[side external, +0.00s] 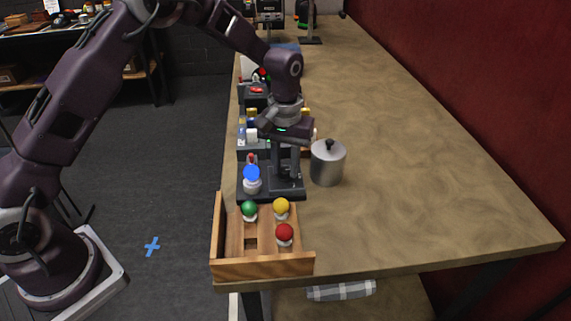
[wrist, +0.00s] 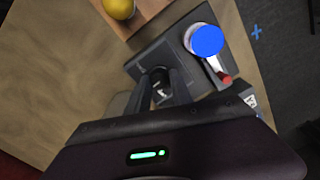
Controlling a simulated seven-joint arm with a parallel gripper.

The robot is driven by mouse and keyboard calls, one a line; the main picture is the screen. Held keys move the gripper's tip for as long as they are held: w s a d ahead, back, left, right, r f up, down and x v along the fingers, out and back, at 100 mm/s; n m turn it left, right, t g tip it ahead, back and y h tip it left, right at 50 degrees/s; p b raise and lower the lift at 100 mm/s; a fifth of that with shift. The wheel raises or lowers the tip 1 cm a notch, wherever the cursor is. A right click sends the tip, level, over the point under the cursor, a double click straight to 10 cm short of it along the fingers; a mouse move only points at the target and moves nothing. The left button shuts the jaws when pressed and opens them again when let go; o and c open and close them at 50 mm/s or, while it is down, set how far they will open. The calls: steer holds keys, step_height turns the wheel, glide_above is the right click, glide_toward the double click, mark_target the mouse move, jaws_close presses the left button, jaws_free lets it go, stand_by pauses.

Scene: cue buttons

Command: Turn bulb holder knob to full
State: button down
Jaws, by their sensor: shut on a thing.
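The bulb holder is a dark base (side external: 261,195) near the table's left edge, and it also shows in the wrist view (wrist: 190,32). A bright blue bulb (side external: 252,173) sits in its white socket; the blue bulb is also at upper right in the wrist view (wrist: 207,41). My gripper (side external: 287,180) points down over the base, to the right of the bulb. In the wrist view its fingers (wrist: 163,90) are shut on the dark knob (wrist: 160,76). The fingers partly hide the knob, and its pointer or setting cannot be read.
A wooden tray (side external: 262,267) with green (side external: 249,208), yellow (side external: 281,206) and red (side external: 285,232) bulbs stands in front. A metal pot (side external: 328,166) is close to my gripper's right. A red-tipped switch (wrist: 225,78) is beside the bulb. The table's right side is clear.

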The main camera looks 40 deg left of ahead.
mark_target(286, 170)
steer(key=m, duration=0.6)
steer(key=shift+m, duration=0.3)
steer(key=m, duration=0.5)
steer(key=shift+w+r+m, duration=0.1)
steer(key=shift+m, duration=0.3)
steer(key=c, duration=1.1)
jaws_free()
steer(key=shift+c, duration=0.2)
step_height(286, 170, up, 6)
steer(key=shift+r, duration=0.5)
